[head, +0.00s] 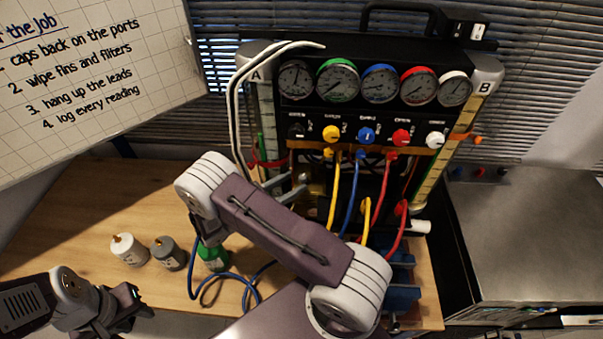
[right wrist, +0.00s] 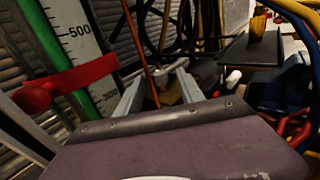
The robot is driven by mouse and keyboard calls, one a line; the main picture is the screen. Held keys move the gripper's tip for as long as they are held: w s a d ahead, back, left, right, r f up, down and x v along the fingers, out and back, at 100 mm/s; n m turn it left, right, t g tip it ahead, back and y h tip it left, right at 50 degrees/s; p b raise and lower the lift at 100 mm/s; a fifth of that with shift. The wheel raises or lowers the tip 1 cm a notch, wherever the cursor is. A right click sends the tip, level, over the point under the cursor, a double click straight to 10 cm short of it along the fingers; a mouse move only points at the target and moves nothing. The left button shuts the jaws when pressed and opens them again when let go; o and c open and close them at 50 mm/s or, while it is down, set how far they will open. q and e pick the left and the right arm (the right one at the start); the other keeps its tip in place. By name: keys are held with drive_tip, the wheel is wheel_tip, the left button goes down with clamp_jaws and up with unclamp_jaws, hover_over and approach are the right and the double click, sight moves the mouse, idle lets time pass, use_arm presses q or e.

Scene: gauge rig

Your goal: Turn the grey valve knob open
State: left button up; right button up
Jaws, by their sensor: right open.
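I cannot make out for sure which part is the grey valve knob. A dark knob (head: 297,131) sits at the left of the knob row on the gauge panel (head: 310,110). In the right wrist view a small pale grey crossbar (right wrist: 160,74) shows beyond the fingers, with a tan part under it; I cannot tell if it is the knob. My right gripper (head: 292,186) is open below the panel's left end, its arm covering much of the rig's lower part. Its two grey fingers (right wrist: 157,100) stand apart in the right wrist view. My left gripper (head: 138,300) is low at left, away from the rig; its jaws are unclear.
Yellow, blue and red hoses (head: 350,205) hang in front of the rig. A green graduated tube with a red clamp (right wrist: 75,85) stands close left of my right fingers. A white pot (head: 130,250), a grey pot (head: 168,253) and a green bottle (head: 213,256) stand on the wooden bench (head: 75,225).

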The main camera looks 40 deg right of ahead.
sight(303, 176)
drive_tip(key=d, duration=0.3)
drive_tip(key=shift+d+r+p, duration=0.1)
drive_tip(key=shift+d+p, duration=0.1)
drive_tip(key=shift+p, duration=0.15)
drive_tip(key=shift+d, duration=0.35)
clamp_jaws()
drive_tip(key=shift+r+n+t+p, duration=0.15)
drive_tip(key=shift+n+t+p, duration=0.65)
drive_tip(key=shift+t, duration=0.4)
drive_tip(key=n+t, duration=0.1)
drive_tip(key=t, duration=0.1)
drive_tip(key=n+t+y, duration=0.1)
drive_tip(key=n+t, duration=0.1)
drive_tip(key=shift+f+t+y, duration=0.2)
drive_tip(key=shift+t+y, duration=0.1)
drive_tip(key=shift+w, duration=0.1)
